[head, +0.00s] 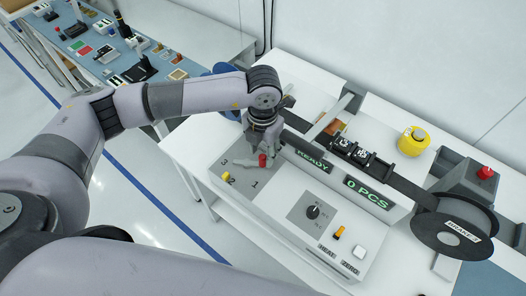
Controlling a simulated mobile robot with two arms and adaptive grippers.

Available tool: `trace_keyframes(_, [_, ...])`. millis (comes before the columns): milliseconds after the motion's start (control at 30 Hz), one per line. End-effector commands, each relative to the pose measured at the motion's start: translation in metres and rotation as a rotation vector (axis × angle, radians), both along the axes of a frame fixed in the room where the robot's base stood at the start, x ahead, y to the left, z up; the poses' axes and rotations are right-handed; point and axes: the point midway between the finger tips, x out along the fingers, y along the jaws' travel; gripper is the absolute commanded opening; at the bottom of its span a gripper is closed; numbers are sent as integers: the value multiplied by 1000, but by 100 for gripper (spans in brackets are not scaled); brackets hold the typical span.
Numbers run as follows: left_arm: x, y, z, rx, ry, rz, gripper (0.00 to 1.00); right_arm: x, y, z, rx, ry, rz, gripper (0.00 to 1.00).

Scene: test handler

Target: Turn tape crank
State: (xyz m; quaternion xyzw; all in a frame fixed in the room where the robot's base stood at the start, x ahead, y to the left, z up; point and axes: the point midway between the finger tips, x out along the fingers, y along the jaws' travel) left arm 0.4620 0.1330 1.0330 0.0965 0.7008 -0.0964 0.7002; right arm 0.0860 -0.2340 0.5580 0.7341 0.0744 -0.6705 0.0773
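The white test machine (238,196) has a grey panel at its left end, marked 1, 2 and 3. On this panel lie a grey lever (243,163), a small red knob (262,160) and a small yellow knob (226,177). I cannot tell for certain which part is the tape crank. My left gripper (268,147) points down over the panel, right by the red knob. Its fingers are small and partly hidden, so I cannot tell whether they touch the knob or how far apart they are. My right gripper is not in view.
A black tape track runs right to a dark reel (425,231) marked BRAKE. Displays read READY (311,160) and 0 PCS (368,191). A blue-topped bench (125,62) is behind left.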

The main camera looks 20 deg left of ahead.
Motion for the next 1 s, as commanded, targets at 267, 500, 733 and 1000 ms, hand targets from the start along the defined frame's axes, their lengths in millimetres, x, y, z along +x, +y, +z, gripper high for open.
trace_keyframes(267, [0,0,-29,0,1,0,39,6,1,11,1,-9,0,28])
trace_keyframes(500, [0,0,-33,0,-1,0,39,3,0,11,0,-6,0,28])
trace_keyframes(733, [0,0,-33,0,0,0,29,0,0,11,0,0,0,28])
trace_keyframes(1000, [0,0,-32,0,0,0,11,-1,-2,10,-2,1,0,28])
